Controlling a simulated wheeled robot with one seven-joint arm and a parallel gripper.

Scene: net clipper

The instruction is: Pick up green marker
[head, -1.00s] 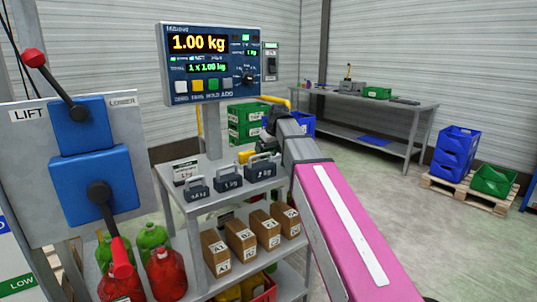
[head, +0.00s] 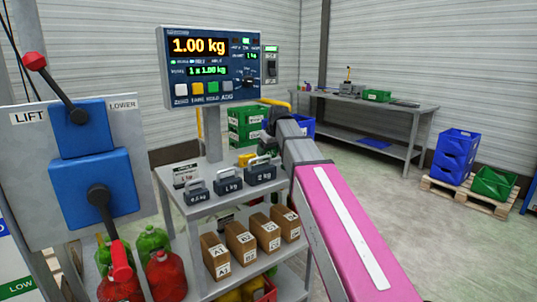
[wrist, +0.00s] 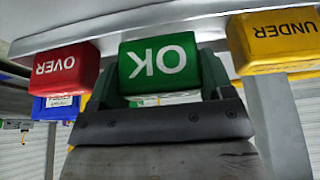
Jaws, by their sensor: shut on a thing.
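The green marker (wrist: 158,62), a block lettered OK, appears upside down in the middle of the wrist view. My gripper (wrist: 160,85) is shut on it, with one dark finger at each side. A red block (wrist: 62,72) lettered OVER is to its left, and a yellow block (wrist: 275,42) lettered UNDER is to its right. In the head view my gripper (head: 268,143) is at the back of the scale cart, largely hidden by my wrist. A bit of yellow (head: 246,159) shows beside it.
Several grey weights (head: 229,179) stand on the cart top in front of my gripper. The scale display (head: 210,65) rises on a post at its left. Cartons (head: 240,241) fill the lower shelf. A workbench (head: 385,103) stands at the back right, with open floor before it.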

